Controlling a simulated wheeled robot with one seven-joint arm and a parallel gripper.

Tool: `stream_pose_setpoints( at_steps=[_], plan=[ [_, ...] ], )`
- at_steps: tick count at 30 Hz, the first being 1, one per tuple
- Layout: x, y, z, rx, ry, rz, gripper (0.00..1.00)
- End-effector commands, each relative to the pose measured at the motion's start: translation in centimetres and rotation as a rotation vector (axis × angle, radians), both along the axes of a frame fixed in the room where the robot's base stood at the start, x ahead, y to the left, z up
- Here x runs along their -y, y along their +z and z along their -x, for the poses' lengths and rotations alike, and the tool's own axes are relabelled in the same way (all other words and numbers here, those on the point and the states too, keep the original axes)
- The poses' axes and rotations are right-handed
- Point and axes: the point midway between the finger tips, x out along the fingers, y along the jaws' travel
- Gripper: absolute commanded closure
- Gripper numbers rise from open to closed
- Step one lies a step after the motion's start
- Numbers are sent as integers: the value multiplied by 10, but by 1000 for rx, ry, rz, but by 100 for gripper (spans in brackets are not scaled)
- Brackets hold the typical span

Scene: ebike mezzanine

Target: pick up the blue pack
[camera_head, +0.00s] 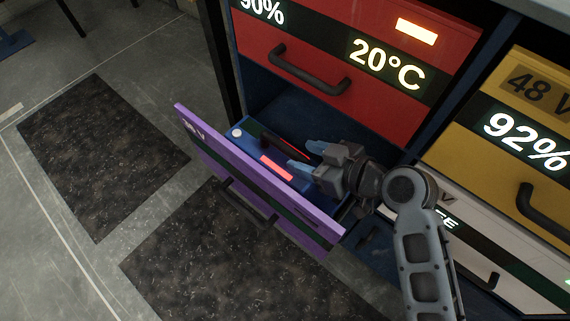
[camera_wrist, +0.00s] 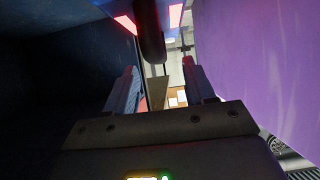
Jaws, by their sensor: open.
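The blue pack (camera_head: 252,150) lies inside the open purple drawer (camera_head: 262,203). It has a black handle, glowing red strips and a pale round knob at its left end. My gripper (camera_head: 300,157) is open at the drawer's right part, its two fingers pointing left toward the pack's handle. In the wrist view the dark handle (camera_wrist: 151,35) shows ahead, between the lines of the two open fingers (camera_wrist: 160,80). The pack's blue top with red strips (camera_wrist: 150,5) is at the upper edge. The pack's right end is hidden behind my gripper.
The purple drawer front (camera_wrist: 240,60) stands close on the right in the wrist view. A red drawer (camera_head: 355,60) is shut above. A yellow drawer (camera_head: 520,140) and a white one (camera_head: 480,250) are to the right. Dark floor mats (camera_head: 100,150) lie left.

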Motion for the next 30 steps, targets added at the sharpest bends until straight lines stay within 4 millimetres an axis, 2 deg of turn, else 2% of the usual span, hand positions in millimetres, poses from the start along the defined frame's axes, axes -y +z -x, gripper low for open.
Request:
stream_pose_setpoints(
  at_steps=[10,20,30],
  plan=[
    [-30,-21,-27,1,0,-1,46],
    [-33,-23,-30,0,-2,0,47],
    [-33,-23,-29,0,-2,0,79]
  ],
)
